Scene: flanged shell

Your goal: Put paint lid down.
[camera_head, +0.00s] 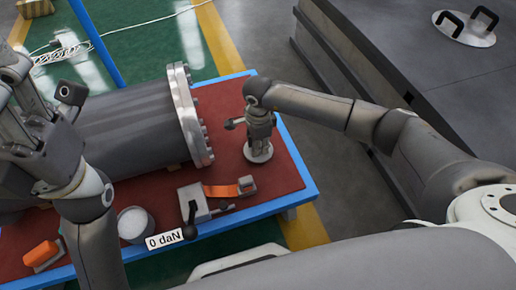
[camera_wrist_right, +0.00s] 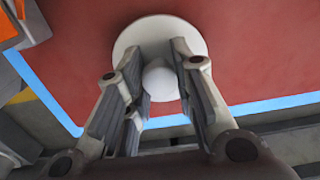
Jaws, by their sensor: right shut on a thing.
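The paint lid (camera_head: 259,155) is a round, pale disc at the right part of the red table top. In the right wrist view the lid (camera_wrist_right: 128,40) is white with a rounded knob (camera_wrist_right: 160,82). My right gripper (camera_head: 258,138) points down over it, its fingers on either side of the knob and shut on it. The lid is at or very close to the red surface; I cannot tell whether it touches. A grey paint can (camera_head: 134,224) with white contents stands open near the front edge. My left gripper (camera_head: 40,135) is at the far left, its fingers unclear.
A large grey flanged shell (camera_head: 140,130) lies behind and left of the lid. An orange ratchet strap (camera_head: 222,190) with a metal tensioner, a "0 daN" label and an orange block (camera_head: 42,253) lie along the front. The red table (camera_head: 285,170) has a blue edge.

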